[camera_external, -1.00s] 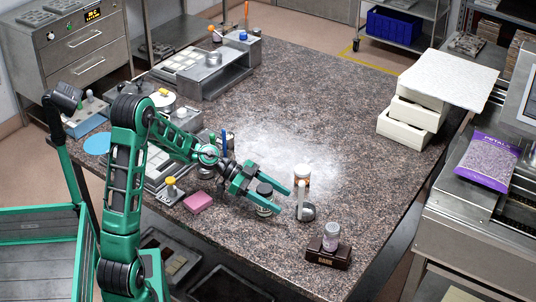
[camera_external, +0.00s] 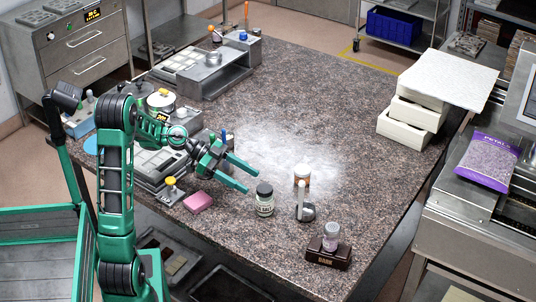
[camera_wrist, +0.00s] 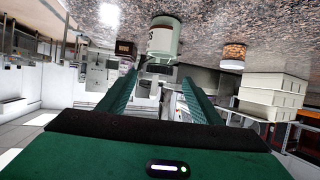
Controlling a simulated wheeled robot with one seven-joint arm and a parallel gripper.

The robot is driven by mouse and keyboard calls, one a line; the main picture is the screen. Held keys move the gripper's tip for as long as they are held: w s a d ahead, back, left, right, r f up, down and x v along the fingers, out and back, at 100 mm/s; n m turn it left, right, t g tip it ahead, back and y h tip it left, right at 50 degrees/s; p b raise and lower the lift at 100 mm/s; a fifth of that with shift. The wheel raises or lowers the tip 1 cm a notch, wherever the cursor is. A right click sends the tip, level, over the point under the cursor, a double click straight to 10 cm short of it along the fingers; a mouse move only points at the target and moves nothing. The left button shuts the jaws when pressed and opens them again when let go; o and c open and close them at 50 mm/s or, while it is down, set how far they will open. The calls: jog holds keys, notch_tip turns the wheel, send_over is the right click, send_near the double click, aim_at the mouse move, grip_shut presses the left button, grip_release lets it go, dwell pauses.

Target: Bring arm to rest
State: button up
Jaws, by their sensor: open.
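My gripper (camera_external: 250,178) is open and empty above the stone worktop (camera_external: 330,120), toward its left front part. Its two green fingers point right, and they also show in the wrist view (camera_wrist: 160,95). A jar with a dark lid (camera_external: 265,200) stands upright on the worktop just in front of the fingers, apart from them in the outside view. In the wrist view a pale jar with dark lettering (camera_wrist: 164,38) appears beyond the fingertips, in a picture that is upside down.
White stacked boxes (camera_external: 405,125) stand at the right. The worktop's far middle is clear.

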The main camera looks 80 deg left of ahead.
dwell(0.3)
jog(key=w+d+m, duration=0.1)
jog(key=d, duration=0.1)
jog(key=w+d+r+m+g, duration=0.1)
jog(key=w, duration=0.1)
jog(key=shift+w+d+r+h, duration=0.2)
jog(key=shift+w+d+h, duration=0.1)
jog(key=shift+d+h, duration=0.1)
jog(key=w+d+f+g, duration=0.15)
jog(key=d+g, duration=0.25)
jog(key=d, duration=1)
jog(key=s+d+f+g+y, duration=0.15)
jog(key=s+d, duration=0.25)
jog(key=d, duration=0.4)
jog(key=s+d+f+g+y, duration=0.1)
jog(key=s+d+g, duration=0.2)
jog(key=d, duration=0.5)
jog(key=s+d+f+n+g+y, duration=0.1)
jog(key=s+d+y, duration=0.1)
jog(key=s, duration=0.9)
jog(key=s+d+f+g+y, duration=0.1)
jog(key=s+d+y, duration=0.2)
jog(key=s, duration=0.9)
jog(key=shift+d+f+n, duration=0.25)
jog(key=shift+d+n, duration=0.15)
jog(key=shift+d, duration=0.4)
